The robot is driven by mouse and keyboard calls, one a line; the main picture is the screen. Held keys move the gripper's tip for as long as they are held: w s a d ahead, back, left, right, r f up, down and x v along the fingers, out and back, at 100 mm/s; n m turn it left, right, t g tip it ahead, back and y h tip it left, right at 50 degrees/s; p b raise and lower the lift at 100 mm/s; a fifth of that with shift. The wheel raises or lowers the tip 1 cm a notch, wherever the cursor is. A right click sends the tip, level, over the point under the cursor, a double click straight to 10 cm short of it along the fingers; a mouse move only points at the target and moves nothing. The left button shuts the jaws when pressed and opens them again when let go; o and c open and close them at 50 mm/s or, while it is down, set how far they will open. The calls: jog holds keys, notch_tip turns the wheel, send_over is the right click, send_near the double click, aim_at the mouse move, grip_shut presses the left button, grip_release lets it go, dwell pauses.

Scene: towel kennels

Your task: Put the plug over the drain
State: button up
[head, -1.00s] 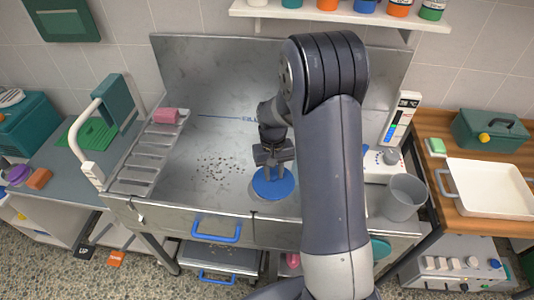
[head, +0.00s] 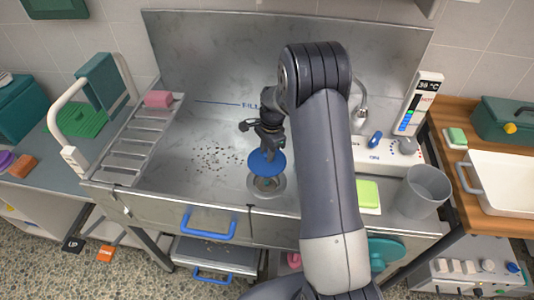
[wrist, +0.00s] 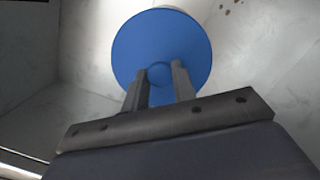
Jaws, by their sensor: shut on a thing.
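The plug is a round blue disc (head: 266,163) in the steel basin. My gripper (head: 268,149) is shut on it from above, and the plug looks held off the basin floor. In the wrist view the plug (wrist: 162,45) lies between my two fingertips (wrist: 160,74), its flat face filling the space beyond them. The drain (head: 267,187) is a round metal ring in the basin floor near the front wall. In the head view the plug overlaps the drain's far part, and the near part of the ring shows. The exact gap between plug and drain cannot be told.
A slatted rack (head: 135,140) with a pink sponge (head: 159,99) is left of the basin. Dark specks (head: 222,158) lie on the basin floor. A faucet (head: 361,105), a green sponge (head: 368,195) and a grey cup (head: 422,191) stand to the right. The basin's left side is open.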

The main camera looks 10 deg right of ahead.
jog(key=shift+w+f+m, duration=0.25)
jog(key=shift+f+m, duration=0.2)
jog(key=shift+m, duration=0.05)
jog(key=shift+f+b, duration=3.55)
jog(key=shift+f, duration=1.7)
jog(key=shift+f+b, duration=0.4)
jog(key=o, duration=1.1)
jog(key=shift+r, duration=0.1)
jog(key=r, duration=0.3)
jog(key=d+r, duration=0.1)
jog(key=r, duration=0.6)
jog(key=shift+w+d+r, duration=0.1)
jog(key=shift+d+r, duration=0.05)
jog(key=shift+r, duration=0.15)
